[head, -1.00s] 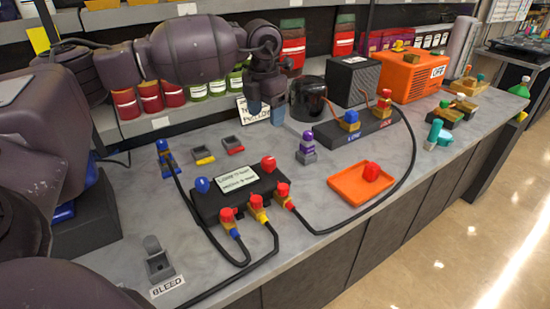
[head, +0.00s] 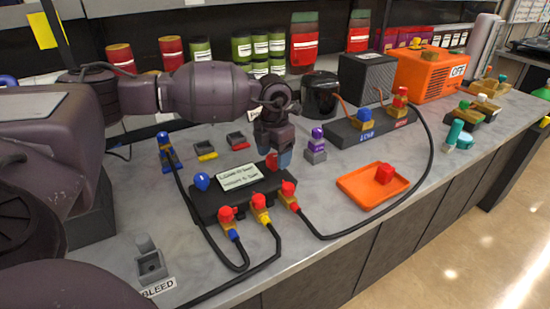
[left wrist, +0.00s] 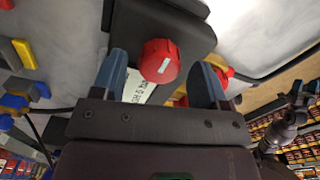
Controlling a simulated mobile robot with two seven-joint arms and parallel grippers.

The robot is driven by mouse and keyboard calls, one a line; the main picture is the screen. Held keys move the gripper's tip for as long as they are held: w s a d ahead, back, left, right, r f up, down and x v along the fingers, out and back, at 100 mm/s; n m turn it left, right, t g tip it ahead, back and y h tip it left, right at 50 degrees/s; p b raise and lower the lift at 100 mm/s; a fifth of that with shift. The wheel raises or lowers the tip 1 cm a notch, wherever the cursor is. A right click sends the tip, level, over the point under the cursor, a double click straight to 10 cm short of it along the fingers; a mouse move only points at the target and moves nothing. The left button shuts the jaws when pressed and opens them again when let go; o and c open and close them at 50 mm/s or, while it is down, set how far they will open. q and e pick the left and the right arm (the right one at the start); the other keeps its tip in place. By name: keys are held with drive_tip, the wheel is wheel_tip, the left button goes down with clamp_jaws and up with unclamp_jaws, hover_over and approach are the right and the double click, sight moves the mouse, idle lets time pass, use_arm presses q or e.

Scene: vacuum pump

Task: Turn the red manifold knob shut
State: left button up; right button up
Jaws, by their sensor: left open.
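The red manifold knob (head: 271,160) is on the far right corner of the black manifold block (head: 208,206), partly hidden by my left gripper (head: 277,155). In the left wrist view the red knob (left wrist: 160,60) shows between the two blue fingertips of the open left gripper (left wrist: 160,78), nearer the left one. Gaps show on both sides, and I cannot tell how far the fingertips reach down beside it. The blue manifold knob (head: 201,181) is on the block's left side. A dark arm, seemingly my right (left wrist: 292,105), shows small at the right edge of the wrist view.
Several hose fittings (head: 260,203) with black hoses line the block's front edge. A purple-topped fitting (head: 317,140) stands just right of my left gripper. An orange tray (head: 352,191) with a red piece lies further right. The bleed fixture (head: 149,264) is front left.

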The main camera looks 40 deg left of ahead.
use_arm(q)
drive_tip(key=shift+f, duration=0.55)
drive_tip(key=c, duration=0.9)
